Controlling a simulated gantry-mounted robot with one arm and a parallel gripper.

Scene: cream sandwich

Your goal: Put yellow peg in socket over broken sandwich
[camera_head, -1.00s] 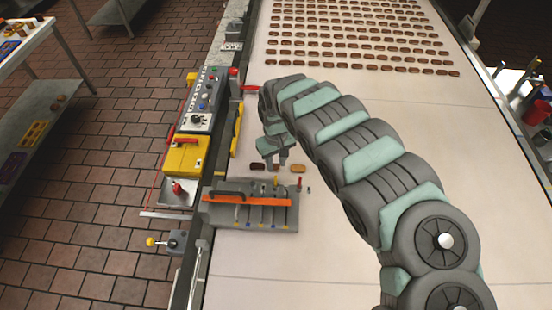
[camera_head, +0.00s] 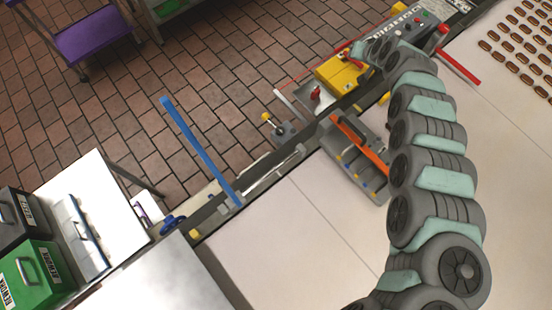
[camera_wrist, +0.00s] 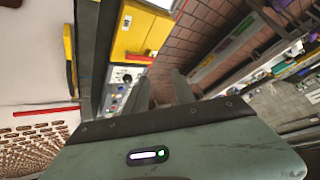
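In the head view a grey fixture (camera_head: 348,158) with an orange bar (camera_head: 358,143) lies at the conveyor's edge. Small coloured tips show on it, too small to single out a yellow peg surely. Several rows of brown sandwiches (camera_head: 515,45) lie on the belt at upper right; they also show in the wrist view (camera_wrist: 30,145). I cannot tell which is broken. My gripper (camera_wrist: 163,84) shows two dark fingers, apart and with floor visible between them, near the control panel. In the head view my arm hides the belt beside the fixture.
A yellow box (camera_head: 340,75) and a control panel (camera_head: 418,25) stand along the conveyor edge; a red bar (camera_head: 458,69) juts over the belt. A blue lever (camera_head: 197,148) rises at the left. A green case (camera_head: 38,278) stands at lower left. The near belt is clear.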

